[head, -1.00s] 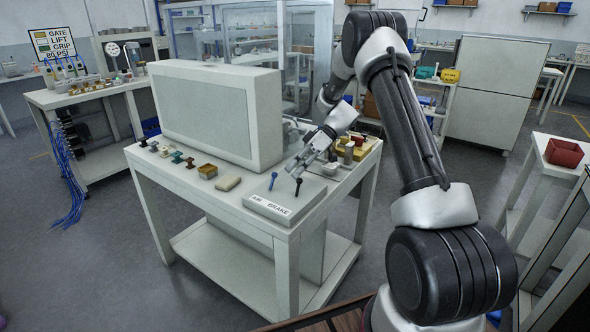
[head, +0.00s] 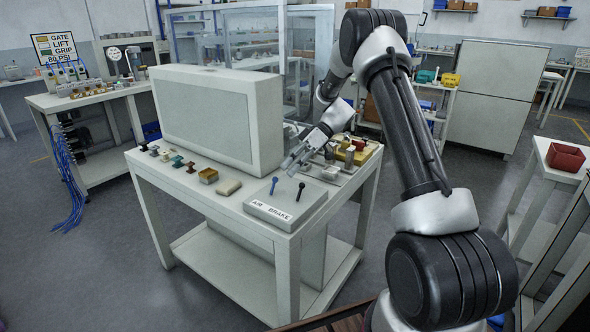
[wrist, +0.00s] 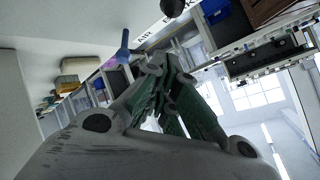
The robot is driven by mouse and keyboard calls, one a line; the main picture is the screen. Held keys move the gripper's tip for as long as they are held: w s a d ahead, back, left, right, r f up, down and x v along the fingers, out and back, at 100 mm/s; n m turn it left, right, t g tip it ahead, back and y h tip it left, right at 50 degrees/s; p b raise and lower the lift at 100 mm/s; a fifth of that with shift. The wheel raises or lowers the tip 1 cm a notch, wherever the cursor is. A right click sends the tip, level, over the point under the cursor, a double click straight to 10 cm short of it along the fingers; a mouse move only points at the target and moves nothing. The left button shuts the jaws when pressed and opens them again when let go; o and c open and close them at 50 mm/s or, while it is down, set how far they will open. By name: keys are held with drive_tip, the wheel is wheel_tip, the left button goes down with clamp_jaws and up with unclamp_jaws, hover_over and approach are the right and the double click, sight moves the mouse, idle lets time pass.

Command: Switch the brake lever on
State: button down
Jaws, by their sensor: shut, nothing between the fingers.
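A pale control box (head: 285,212) labelled AIR BRAKE sits on the near corner of the white table. A blue lever (head: 273,186) stands by the word AIR and a black lever (head: 300,191) by BRAKE. Both lean slightly in the head view. My gripper (head: 288,166) is shut and empty, behind the levers and apart from the black one. In the wrist view its fingers (wrist: 165,82) show closed, with the blue lever (wrist: 124,47) and black lever (wrist: 172,7) beyond them. The black lever is partly cut off by the picture's top edge there.
A large grey upright box (head: 222,120) stands on the table left of my gripper. Small connectors and a tan block (head: 229,187) line its front. A yellow tray (head: 355,153) with parts lies behind on the right. The space in front of the table is clear floor.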

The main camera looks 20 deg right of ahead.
drive_tip(key=w+a+v, duration=0.1)
drive_tip(key=v, duration=0.8)
drive_tip(key=shift+w+d+r, duration=0.25)
drive_tip(key=shift+w+r, duration=0.05)
drive_tip(key=shift+r, duration=0.15)
